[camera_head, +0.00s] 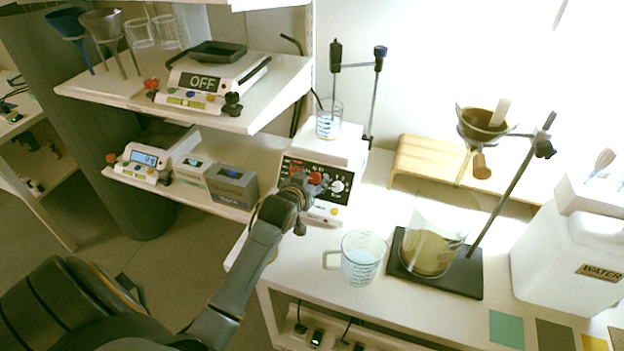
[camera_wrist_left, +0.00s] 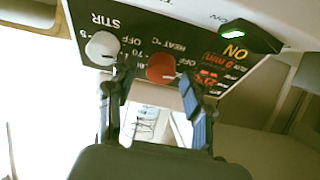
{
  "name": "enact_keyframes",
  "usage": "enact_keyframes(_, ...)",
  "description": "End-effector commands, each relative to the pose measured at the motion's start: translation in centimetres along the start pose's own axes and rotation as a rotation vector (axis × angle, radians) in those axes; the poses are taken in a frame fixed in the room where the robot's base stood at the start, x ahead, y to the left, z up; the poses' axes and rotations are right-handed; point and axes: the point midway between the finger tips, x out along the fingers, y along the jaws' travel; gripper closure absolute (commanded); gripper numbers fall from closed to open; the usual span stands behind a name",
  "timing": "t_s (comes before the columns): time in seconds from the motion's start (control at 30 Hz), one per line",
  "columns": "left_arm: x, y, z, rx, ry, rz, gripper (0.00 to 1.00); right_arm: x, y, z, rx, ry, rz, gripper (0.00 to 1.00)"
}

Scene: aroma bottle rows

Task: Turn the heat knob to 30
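The heat knob is red and sits on the black front panel of the white hotplate stirrer (camera_head: 345,150) in the head view, just right of my left gripper (camera_head: 299,187). In the left wrist view the red heat knob (camera_wrist_left: 160,68) lies under the "HEAT °C" label, between the fingers of my left gripper (camera_wrist_left: 157,78). The fingers are apart, with a gap on each side of the knob. The white stir knob (camera_wrist_left: 102,47) is close beside one finger. The knob's pointer is too small to read. My right gripper is not in view.
A glass beaker (camera_head: 329,120) with liquid stands on the stirrer. A glass measuring jug (camera_head: 361,259) stands in front of it. To the right are a stand base (camera_head: 470,279) with a large beaker and a white water container (camera_head: 567,259). Shelves with scales (camera_head: 206,87) are at left.

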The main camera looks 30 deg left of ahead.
Motion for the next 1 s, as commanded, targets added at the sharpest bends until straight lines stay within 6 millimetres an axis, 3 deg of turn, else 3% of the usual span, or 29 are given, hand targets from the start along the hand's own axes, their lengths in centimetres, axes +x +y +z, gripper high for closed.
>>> enact_keyframes(0.03,0.0,0.0,0.0,0.000,0.000,0.000,0.63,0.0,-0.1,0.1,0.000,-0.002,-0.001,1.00)
enact_keyframes(0.2,0.0,0.0,0.0,0.000,-0.001,0.000,0.98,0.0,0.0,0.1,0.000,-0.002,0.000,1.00)
enact_keyframes(0.23,0.0,0.0,0.0,0.000,-0.001,0.000,1.00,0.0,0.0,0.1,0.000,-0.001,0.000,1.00)
enact_keyframes(0.57,-0.1,-0.1,-0.1,0.050,-0.002,0.013,1.00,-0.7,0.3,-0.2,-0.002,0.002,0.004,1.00)
enact_keyframes(1.0,-0.1,-0.3,-0.4,0.350,-0.003,0.105,1.00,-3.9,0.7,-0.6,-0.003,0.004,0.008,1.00)
